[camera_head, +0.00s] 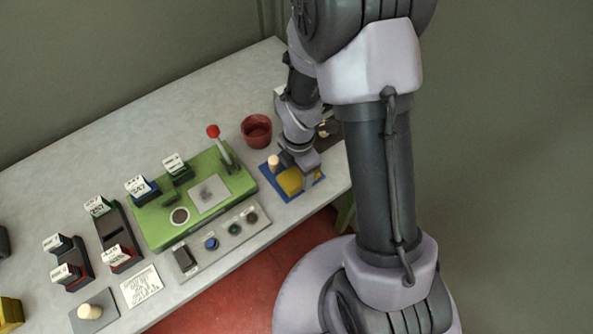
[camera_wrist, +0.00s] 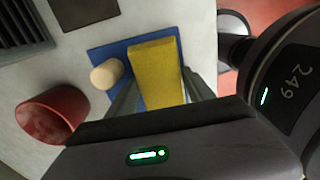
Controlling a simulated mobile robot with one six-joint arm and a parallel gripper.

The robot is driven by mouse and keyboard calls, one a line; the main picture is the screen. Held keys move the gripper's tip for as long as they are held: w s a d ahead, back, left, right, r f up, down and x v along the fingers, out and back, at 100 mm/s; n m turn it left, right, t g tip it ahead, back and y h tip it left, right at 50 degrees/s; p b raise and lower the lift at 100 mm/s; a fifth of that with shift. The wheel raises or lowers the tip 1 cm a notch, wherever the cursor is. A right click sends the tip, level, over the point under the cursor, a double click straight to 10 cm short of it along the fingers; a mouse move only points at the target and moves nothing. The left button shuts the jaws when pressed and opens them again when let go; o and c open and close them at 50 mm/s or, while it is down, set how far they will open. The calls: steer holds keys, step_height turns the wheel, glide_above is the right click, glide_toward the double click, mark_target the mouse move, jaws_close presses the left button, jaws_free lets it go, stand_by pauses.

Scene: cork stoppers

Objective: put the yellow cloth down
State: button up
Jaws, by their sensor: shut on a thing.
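The yellow cloth (camera_wrist: 156,75) is a folded block over a blue mat (camera_wrist: 103,53). My gripper (camera_wrist: 160,95) is shut on the cloth, with a dark finger on each side of it. In the head view the cloth (camera_head: 289,182) shows under my gripper (camera_head: 298,172), low over the blue mat (camera_head: 314,189) near the table's right end. I cannot tell whether the cloth touches the mat. A pale cork stopper (camera_wrist: 107,73) stands on the mat beside the cloth; it also shows in the head view (camera_head: 273,161).
A red cup (camera_head: 256,131) stands behind the mat. A green device (camera_head: 165,222) with a red-knobbed lever (camera_head: 213,132) is to the left. A grey tray (camera_head: 222,241) with small round parts lies in front of it. Card holders (camera_head: 118,235) stand further left.

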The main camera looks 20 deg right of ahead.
steer(key=o, duration=1.2)
steer(key=shift+w+a, duration=0.1)
steer(key=shift+a, duration=0.1)
steer(key=shift+d, duration=0.1)
step_height(320, 180, up, 12)
steer(key=p, duration=0.5)
step_height(320, 180, up, 7)
steer(key=m+t, duration=0.1)
steer(key=m, duration=0.4)
glide_above(297, 173)
steer(key=s+a+r+m+t, duration=0.1)
steer(key=s+r+m, duration=0.3)
steer(key=m, duration=0.3)
steer(key=s+a+r+m+t+y, duration=0.1)
steer(key=s+r+m+t, duration=0.1)
steer(key=s+r+m, duration=0.2)
steer(key=s+a+r+m+t+y, duration=0.1)
steer(key=s+r+m, duration=0.4)
steer(key=m, duration=0.5)
steer(key=shift+a+r+t, duration=0.2)
steer(key=shift+a+r, duration=0.05)
steer(key=shift+r, duration=0.25)
steer(key=shift+a+r+t, duration=0.2)
steer(key=shift+r, duration=0.3)
